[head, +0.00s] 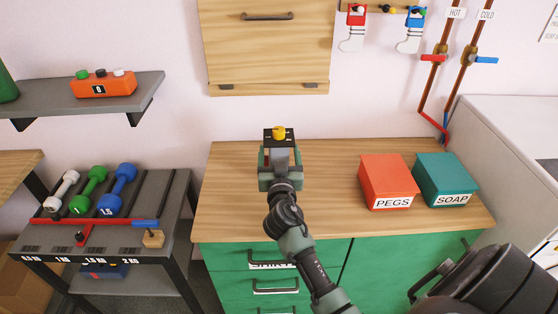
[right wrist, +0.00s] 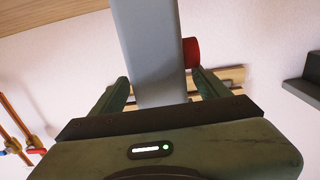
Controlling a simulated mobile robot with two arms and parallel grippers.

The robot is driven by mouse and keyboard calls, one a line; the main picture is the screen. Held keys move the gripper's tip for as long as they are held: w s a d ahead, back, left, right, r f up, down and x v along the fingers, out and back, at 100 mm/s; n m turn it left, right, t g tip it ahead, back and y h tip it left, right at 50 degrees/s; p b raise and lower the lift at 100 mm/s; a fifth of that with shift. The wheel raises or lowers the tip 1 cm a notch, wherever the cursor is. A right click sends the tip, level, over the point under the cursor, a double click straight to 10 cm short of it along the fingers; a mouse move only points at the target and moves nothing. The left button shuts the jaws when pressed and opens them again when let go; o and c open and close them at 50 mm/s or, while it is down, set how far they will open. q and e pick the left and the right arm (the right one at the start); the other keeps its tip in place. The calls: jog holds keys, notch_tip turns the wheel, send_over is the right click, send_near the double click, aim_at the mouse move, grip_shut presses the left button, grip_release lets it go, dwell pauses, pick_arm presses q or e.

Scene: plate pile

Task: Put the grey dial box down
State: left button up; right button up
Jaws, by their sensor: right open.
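The grey dial box (head: 281,156) is at the back middle of the wooden counter, with a black top and a yellow knob. In the right wrist view the grey box (right wrist: 149,50) stands between my fingers, with a red dial on its right side. My right gripper (head: 280,152) is open around the box; a gap shows beside the right finger in the wrist view (right wrist: 160,82). Its underside is hidden by my gripper, so I cannot tell if it touches the counter. My left gripper is not in view.
A red PEGS box (head: 386,178) and a teal SOAP box (head: 444,177) stand to the right on the counter (head: 230,215). A wooden cabinet (head: 268,50) hangs above. A dumbbell rack (head: 160,200) is at left. The counter left of my gripper is clear.

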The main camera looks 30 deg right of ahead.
jog(key=shift+w+d, duration=0.1)
jog(key=shift+w, duration=0.15)
grip_shut()
jog(key=shift+r, duration=0.1)
jog(key=shift+r, duration=0.1)
